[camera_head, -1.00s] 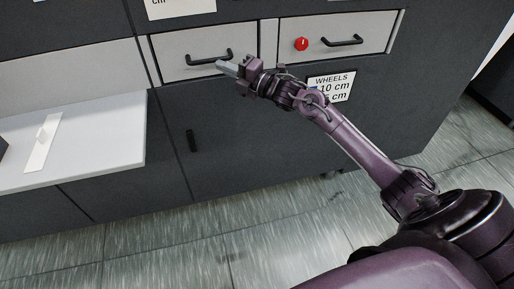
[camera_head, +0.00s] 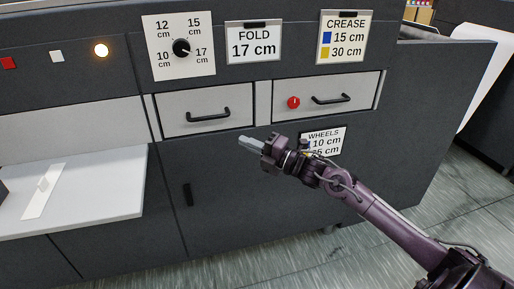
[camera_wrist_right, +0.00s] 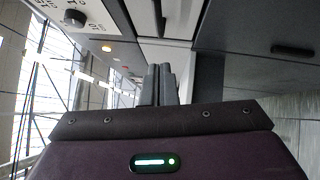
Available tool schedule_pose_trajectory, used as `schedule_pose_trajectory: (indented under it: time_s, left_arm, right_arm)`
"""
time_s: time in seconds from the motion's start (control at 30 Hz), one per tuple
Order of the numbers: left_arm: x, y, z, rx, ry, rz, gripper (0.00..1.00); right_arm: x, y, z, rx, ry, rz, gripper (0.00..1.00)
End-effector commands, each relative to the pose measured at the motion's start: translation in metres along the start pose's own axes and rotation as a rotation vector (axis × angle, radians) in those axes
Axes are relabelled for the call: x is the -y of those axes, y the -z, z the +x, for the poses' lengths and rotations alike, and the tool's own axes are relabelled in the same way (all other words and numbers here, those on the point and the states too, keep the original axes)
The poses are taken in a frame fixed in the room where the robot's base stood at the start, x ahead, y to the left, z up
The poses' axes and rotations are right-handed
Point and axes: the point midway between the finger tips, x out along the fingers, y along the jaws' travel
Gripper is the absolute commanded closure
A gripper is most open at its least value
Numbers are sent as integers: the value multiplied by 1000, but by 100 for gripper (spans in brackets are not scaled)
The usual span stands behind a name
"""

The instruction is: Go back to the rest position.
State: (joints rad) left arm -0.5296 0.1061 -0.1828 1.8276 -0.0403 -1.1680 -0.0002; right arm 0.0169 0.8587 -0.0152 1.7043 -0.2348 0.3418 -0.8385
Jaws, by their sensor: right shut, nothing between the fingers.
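My right gripper (camera_head: 252,144) is shut and empty in the head view. It appears just below the left drawer's handle (camera_head: 208,115), in front of the dark cabinet face. In the right wrist view its two grey fingers (camera_wrist_right: 158,84) are together with nothing between them. My right arm comes in from the lower right. My left gripper is not in view.
A dark machine front has two light drawers, a red knob (camera_head: 293,103), a black dial (camera_head: 181,47) and a lit lamp (camera_head: 100,50). Signs read FOLD (camera_head: 254,42), CREASE (camera_head: 344,38) and WHEELS (camera_head: 322,141). A white shelf (camera_head: 100,185) juts out left. Open floor lies right.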

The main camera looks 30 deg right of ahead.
Motion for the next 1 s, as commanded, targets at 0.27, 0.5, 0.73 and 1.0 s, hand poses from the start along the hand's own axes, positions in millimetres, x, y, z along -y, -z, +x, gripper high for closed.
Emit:
schedule_pose_trajectory:
  time_s: [0.27, 0.5, 0.73, 1.0]
  left_arm:
    - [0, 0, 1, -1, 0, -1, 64]
    - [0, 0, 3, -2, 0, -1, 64]
    - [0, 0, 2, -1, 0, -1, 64]
    - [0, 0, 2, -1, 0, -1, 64]
  right_arm:
    - [0, 0, -23, -1, 1, 0, 100]
    - [2, 1, -25, 2, 3, 6, 100]
    - [87, 18, -39, 180, 174, 278, 100]
    - [252, 112, -112, 629, 572, 870, 100]
